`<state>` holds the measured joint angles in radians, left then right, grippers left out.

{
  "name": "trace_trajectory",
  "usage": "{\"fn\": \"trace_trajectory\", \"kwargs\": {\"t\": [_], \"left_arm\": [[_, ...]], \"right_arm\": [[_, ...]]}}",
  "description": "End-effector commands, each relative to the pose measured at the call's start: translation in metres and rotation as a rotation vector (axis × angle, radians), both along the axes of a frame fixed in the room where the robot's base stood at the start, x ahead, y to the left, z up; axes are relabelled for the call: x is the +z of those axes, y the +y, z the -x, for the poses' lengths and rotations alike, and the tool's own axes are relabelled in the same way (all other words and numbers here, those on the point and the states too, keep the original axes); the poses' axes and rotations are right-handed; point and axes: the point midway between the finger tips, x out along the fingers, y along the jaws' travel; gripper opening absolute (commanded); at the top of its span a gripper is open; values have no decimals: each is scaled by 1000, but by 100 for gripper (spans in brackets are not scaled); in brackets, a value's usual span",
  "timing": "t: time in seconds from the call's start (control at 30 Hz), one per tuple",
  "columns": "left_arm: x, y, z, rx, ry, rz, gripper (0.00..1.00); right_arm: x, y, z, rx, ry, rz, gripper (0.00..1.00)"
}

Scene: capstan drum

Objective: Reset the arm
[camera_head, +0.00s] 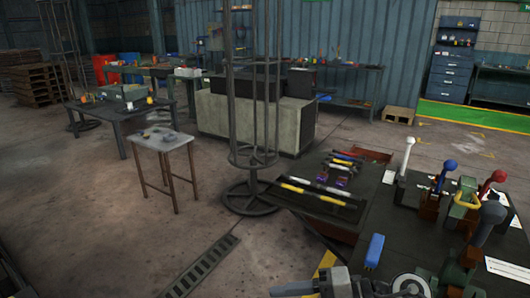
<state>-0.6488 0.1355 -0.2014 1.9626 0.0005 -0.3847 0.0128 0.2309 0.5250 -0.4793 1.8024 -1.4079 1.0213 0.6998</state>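A grey metal mechanism (335,282) shows at the bottom edge, pointing left, with a rounded grey part behind it to the right. It looks like my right gripper and wrist, but the frame cuts it off. I cannot tell whether its fingers are open or shut, and I see nothing clearly held. My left gripper is not in view. A dark workbench at the right carries a white-knobbed lever (406,156), a blue-topped lever (440,178) and a red-topped lever (490,186), all standing up. I cannot make out a capstan drum.
A blue block (374,251) sits near the bench's front edge. A black surface (300,200) with several tools lies beyond it. A tall round metal cage (253,110) stands left of that. A small table (163,141) stands farther left.

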Motion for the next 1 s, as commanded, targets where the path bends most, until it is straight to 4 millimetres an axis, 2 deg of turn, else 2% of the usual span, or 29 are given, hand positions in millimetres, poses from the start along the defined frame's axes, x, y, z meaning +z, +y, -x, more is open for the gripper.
{"fn": "trace_trajectory", "kwargs": {"t": [0.03, 0.07, 0.1, 0.17, 0.27, 0.33, 0.43, 0.5, 0.6, 0.7, 1.0], "left_arm": [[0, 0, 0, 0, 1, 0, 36], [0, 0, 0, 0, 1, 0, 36], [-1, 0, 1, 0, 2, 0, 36], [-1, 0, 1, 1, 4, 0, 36], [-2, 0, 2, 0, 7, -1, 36], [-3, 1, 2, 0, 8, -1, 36], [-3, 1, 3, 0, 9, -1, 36], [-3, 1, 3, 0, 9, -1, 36], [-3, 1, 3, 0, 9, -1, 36], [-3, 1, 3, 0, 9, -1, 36], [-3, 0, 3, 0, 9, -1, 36]], "right_arm": [[12, 11, 4, -111, 56, -206, 52], [19, 11, 1, -195, 88, -315, 52], [24, 5, -5, -320, 142, -443, 52], [19, -14, -15, -535, 247, -594, 52], [-27, -57, -18, -927, 483, -726, 52], [-71, -83, -4, -1157, 662, -737, 52], [-125, -103, 29, -1381, 883, -688, 52], [-153, -109, 53, -1481, 1012, -643, 52], [-179, -111, 82, -1566, 1148, -586, 52], [-191, -111, 98, -1604, 1223, -553, 52], [-194, -111, 102, -1613, 1240, -544, 52]]}}
